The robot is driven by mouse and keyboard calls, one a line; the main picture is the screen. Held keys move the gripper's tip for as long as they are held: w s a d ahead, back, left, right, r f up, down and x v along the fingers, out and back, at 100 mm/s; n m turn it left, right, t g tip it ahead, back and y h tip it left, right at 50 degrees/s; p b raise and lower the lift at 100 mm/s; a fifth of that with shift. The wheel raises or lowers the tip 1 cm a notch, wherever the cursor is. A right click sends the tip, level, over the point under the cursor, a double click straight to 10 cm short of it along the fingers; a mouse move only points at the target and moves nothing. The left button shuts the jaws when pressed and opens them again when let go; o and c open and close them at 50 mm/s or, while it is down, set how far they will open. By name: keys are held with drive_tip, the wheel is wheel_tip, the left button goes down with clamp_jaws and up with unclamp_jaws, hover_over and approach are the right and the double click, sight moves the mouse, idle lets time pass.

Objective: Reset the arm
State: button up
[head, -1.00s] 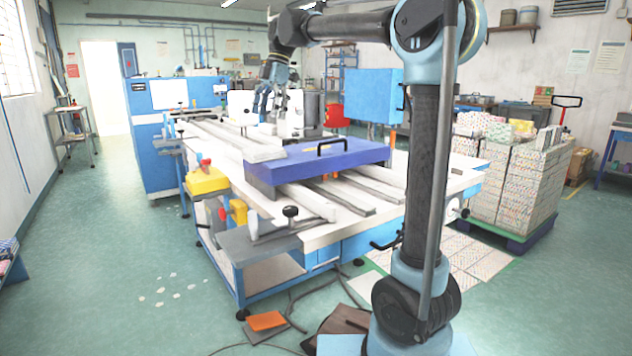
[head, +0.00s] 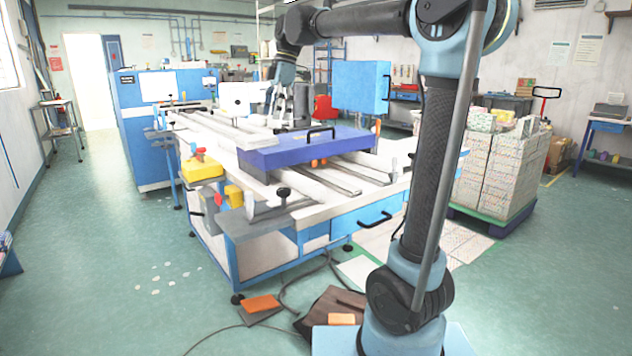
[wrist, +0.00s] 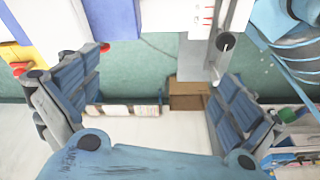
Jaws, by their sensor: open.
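My arm rises from the lower right of the head view and reaches left, with its end over the far part of the sewing machine's table (head: 330,212). My gripper (head: 274,108) hangs there with its fingers pointing down, beside a grey upright part. In the wrist view my gripper (wrist: 155,100) is open, with blue ribbed pads wide apart at left and right. Nothing is held between them. Its fingertips are small and partly hidden in the head view.
A purple-blue cover with a black handle (head: 305,150) lies across the table rails. A pallet of stacked printed bundles (head: 495,175) stands at right. A blue cabinet (head: 148,135) stands behind left. Cables and a brown piece (head: 335,305) lie on the floor. The left floor is mostly clear.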

drive_tip(key=s+d+f+m+t, duration=0.1)
drive_tip(key=s+d+f+m, duration=0.45)
drive_tip(key=d, duration=0.35)
drive_tip(key=s+d+f+m+t, duration=0.1)
drive_tip(key=s+d+f+m, duration=0.35)
drive_tip(key=d+f, duration=0.35)
drive_tip(key=s+d+f+m+h, duration=0.1)
drive_tip(key=s+d+f+m, duration=0.5)
drive_tip(key=f, duration=0.4)
drive_tip(key=s+d+f+m+t+h, duration=0.1)
drive_tip(key=s+d+f+m, duration=0.5)
drive_tip(key=s+d+f, duration=0.2)
wheel_tip(320, 180, down, 3)
drive_tip(key=shift+s+r+t, duration=0.15)
drive_tip(key=shift+s+t, duration=0.05)
drive_tip(key=shift+t, duration=0.1)
drive_tip(key=shift+w+f, duration=0.2)
drive_tip(key=shift+w, duration=0.3)
